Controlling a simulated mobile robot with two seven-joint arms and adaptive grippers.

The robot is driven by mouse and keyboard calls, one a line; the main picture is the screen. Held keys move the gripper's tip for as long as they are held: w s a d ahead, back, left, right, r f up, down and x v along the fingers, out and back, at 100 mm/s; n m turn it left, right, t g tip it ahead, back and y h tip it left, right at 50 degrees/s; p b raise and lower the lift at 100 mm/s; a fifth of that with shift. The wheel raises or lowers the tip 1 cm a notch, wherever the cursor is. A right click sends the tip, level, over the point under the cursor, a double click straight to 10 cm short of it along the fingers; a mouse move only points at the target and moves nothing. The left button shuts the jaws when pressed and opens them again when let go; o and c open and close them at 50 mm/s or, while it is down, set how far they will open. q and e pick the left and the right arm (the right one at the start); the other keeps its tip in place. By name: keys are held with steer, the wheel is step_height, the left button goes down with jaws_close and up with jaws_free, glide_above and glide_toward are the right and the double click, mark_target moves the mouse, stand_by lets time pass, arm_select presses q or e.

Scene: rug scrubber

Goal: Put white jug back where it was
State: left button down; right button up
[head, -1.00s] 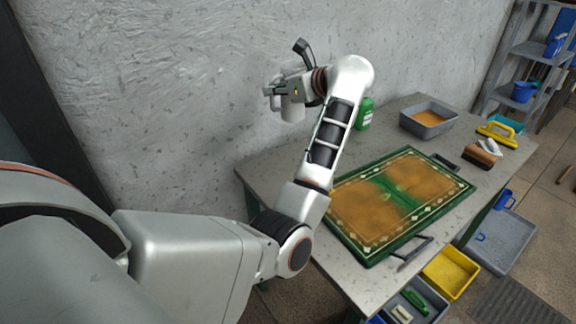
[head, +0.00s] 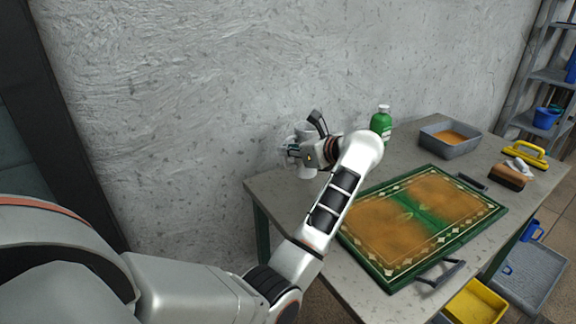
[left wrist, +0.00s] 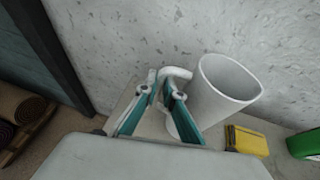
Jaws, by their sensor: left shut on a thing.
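The white jug (head: 308,172) is at the far left end of the table (head: 283,196), near the wall, partly hidden by my gripper in the head view. In the left wrist view the jug (left wrist: 226,88) stands roughly upright with its open mouth facing up; its base is hidden. My left gripper (head: 294,153) is shut on the jug's handle, and its teal fingers (left wrist: 163,92) show around the handle in the wrist view. I cannot tell whether the jug's base touches the table. My right gripper is not in view.
A green bottle (head: 381,126) stands right of my wrist, near the wall. A green-bordered rug on a board (head: 425,215) fills the table's middle. A yellow block (left wrist: 247,142) sits near the jug.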

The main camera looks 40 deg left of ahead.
mark_target(288, 165)
arm_select(q)
step_height(288, 165, down, 4)
steer(key=shift+a+r+b, duration=0.1)
steer(key=shift+b, duration=0.55)
steer(key=shift+w+f, duration=0.1)
steer(key=shift+f, duration=0.15)
steer(key=shift+r, duration=0.2)
steer(key=shift+f, duration=0.15)
steer(key=c, duration=2.3)
jaws_free()
steer(key=shift+o, duration=0.6)
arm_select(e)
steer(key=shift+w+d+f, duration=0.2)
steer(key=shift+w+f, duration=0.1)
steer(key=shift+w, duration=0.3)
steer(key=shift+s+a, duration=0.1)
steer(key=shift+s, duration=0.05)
